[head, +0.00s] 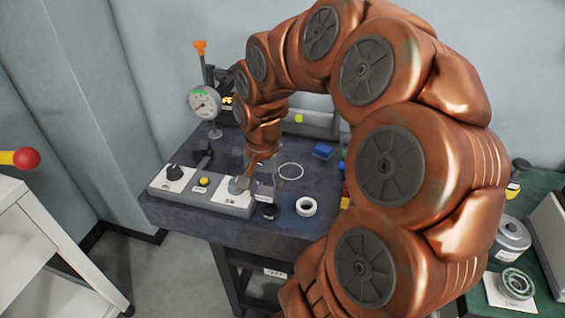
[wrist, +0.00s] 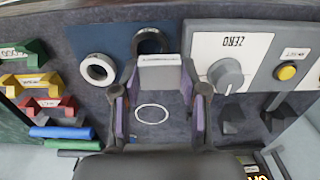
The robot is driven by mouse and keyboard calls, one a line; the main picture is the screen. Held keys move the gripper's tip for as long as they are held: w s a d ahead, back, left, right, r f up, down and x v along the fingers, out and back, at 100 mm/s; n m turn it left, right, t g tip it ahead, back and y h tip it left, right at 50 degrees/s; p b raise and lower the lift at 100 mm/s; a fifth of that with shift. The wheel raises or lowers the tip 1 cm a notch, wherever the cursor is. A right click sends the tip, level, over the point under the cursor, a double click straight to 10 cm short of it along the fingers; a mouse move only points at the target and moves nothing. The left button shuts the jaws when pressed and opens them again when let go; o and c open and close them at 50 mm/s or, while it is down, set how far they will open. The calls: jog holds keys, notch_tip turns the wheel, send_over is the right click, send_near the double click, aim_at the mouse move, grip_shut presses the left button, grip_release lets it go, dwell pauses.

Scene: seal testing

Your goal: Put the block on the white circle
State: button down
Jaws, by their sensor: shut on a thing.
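A pale grey block (wrist: 160,74) is held between the two fingers of my gripper (wrist: 160,88) in the wrist view. In the head view the block (head: 266,191) shows small below my gripper (head: 262,180), partly covered by the fingers. How high it is above the table is hard to tell. The white circle (wrist: 152,106) is a thin outline on the dark table, seen between my fingers in the wrist view. In the head view the circle (head: 291,163) lies behind and to the right of my gripper, with nothing on it.
A control box with a ZERO knob (wrist: 226,74) and a yellow button (wrist: 287,72) stands close beside my gripper. A white ring (head: 306,206) and a dark ring (wrist: 149,40) lie near the front edge. A dial gauge (head: 204,103) stands at the back left. Coloured blocks (wrist: 50,106) lie at one side.

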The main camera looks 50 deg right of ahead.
jog(key=p, duration=0.4)
send_over(291, 171)
jog(key=shift+a+f, duration=0.15)
jog(key=shift+f, duration=0.5)
jog(key=shift+f, duration=0.15)
notch_tip(291, 171, down, 2)
jog(key=shift+f+p, duration=0.25)
jog(key=shift+p, duration=0.15)
jog(key=shift+f, duration=0.4)
jog(key=shift+f, duration=0.2)
jog(key=c, duration=0.6)
grip_release()
jog(key=shift+r, duration=0.15)
